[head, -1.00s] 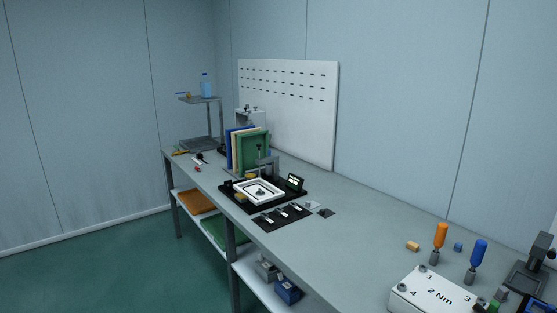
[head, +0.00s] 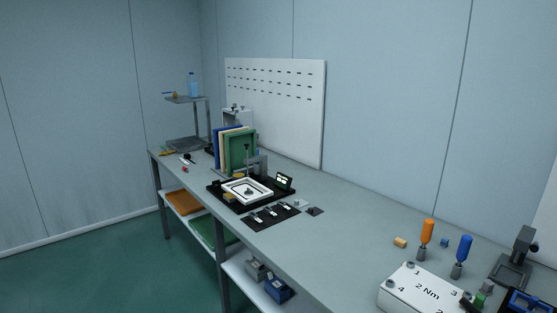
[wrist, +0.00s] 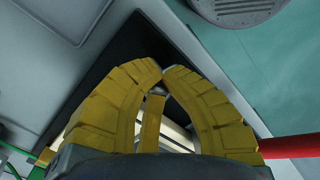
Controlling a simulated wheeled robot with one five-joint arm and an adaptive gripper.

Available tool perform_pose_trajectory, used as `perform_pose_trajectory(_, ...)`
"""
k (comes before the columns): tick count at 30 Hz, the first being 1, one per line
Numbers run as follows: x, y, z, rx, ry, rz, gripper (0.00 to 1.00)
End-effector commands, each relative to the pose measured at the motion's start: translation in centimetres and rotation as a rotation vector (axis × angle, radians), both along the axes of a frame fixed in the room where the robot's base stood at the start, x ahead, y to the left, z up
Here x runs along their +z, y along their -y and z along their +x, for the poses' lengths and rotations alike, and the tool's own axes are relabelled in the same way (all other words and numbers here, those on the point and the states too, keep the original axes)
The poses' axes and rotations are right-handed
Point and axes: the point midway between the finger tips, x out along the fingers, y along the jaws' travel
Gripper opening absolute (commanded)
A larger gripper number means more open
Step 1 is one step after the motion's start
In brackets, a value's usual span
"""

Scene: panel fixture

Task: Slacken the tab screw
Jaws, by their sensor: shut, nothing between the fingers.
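I cannot make out my gripper in the head view. A fixture with a white square frame (head: 232,191) sits on a black base (head: 216,190) on the bench, with a small dark part (head: 249,191) inside the frame. A white block (head: 405,291) marked "2 Nm" with numbered corners and grey screw heads stands at the near right. I cannot tell which part is the tab screw; none shows clearly in the wrist view.
The long grey bench (head: 340,220) has clear room between fixture and block. An orange-handled driver (head: 427,233) and a blue-handled driver (head: 462,250) stand behind the block. Upright coloured panels (head: 240,151) stand behind the fixture. A dark stand (head: 520,255) is at right.

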Motion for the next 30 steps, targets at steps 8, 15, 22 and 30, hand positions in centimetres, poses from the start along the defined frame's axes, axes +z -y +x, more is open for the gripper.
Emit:
perform_pose_trajectory(8,0.0,1.1,0.1,-0.002,0.003,-0.015,0.00)
perform_pose_trajectory(15,0.0,1.5,0.3,-0.002,0.003,-0.018,0.00)
perform_pose_trajectory(22,0.1,1.6,0.4,-0.001,0.003,-0.020,0.00)
perform_pose_trajectory(30,0.1,1.6,0.4,-0.001,0.003,-0.021,0.00)
